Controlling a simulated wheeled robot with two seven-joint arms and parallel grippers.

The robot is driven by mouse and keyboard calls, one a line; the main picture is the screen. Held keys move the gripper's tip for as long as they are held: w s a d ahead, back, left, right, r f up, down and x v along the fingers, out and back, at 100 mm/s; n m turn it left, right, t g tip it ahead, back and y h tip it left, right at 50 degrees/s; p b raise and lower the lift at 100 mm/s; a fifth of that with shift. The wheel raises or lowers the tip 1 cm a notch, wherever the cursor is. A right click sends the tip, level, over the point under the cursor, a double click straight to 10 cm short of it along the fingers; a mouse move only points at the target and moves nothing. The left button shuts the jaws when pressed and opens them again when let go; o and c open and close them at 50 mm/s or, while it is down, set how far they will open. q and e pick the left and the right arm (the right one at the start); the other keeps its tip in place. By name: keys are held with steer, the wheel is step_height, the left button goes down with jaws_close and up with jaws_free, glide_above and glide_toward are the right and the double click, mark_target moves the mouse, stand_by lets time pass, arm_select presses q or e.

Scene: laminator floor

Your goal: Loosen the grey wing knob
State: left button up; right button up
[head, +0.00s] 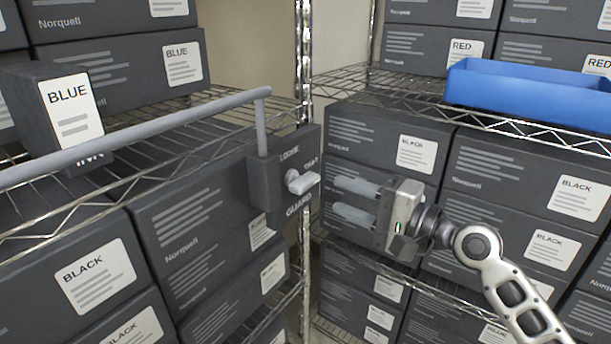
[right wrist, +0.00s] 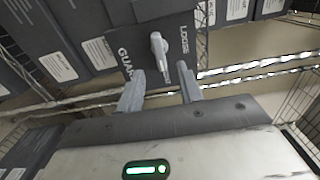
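My left gripper is not in view.
A grey rail (head: 140,135) runs from the left edge to a post on the guard box. Wire shelves with dark cartons stand left and right. A blue tray (head: 530,97) sits on the right shelf. A carton marked BLUE (head: 52,110) stands at the left behind the rail.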

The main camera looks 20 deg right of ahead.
mark_target(311, 185)
steer(key=p+x, duration=0.1)
steer(key=x, duration=0.8)
steer(key=c, duration=0.7)
